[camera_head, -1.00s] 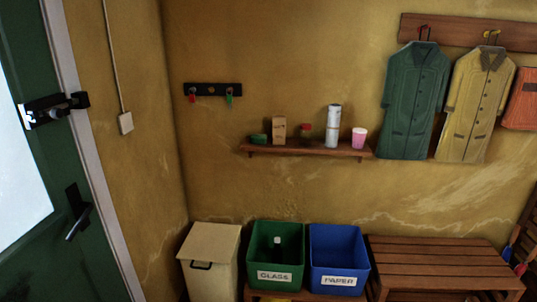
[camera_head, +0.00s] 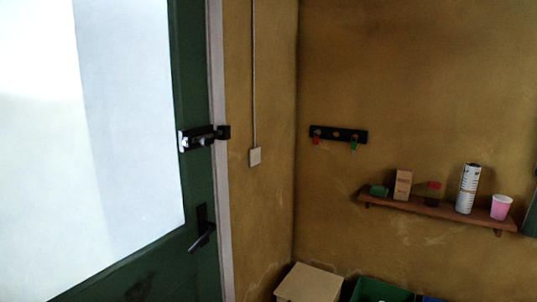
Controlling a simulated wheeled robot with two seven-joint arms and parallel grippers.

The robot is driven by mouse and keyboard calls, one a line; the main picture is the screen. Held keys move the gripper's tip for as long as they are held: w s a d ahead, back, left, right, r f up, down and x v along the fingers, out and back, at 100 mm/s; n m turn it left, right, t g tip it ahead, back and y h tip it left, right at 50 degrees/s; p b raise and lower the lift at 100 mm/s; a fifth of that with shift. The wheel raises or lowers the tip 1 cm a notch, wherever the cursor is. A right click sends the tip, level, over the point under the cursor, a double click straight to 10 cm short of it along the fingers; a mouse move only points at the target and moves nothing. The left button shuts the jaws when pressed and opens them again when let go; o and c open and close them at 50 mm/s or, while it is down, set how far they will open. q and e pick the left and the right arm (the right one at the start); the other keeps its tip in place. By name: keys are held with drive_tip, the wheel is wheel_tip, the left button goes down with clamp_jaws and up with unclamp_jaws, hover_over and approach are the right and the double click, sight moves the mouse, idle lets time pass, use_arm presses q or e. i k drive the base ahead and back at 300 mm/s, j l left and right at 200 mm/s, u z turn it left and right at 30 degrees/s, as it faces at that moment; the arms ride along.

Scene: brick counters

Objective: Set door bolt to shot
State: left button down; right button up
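The door bolt (camera_head: 199,138) is a dark slide bolt on the green door (camera_head: 180,256), near the door's right edge. Its dark keeper (camera_head: 223,132) sits on the pale door frame beside it. A light patch shows at the bolt's left end. The picture is too small to tell exactly how far the bar reaches into the keeper. A dark lever handle (camera_head: 202,236) is lower on the door. The door looks closed against its frame. Neither of my grippers is in view.
A beige bin (camera_head: 309,284) and a green crate (camera_head: 381,290) stand low along the back wall. A wooden shelf (camera_head: 430,208) with small items and a key rack (camera_head: 338,134) are on the wall. Nothing visible stands in front of the bolt.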

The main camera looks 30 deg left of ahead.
sight(204, 140)
drive_tip(key=u, duration=1.25)
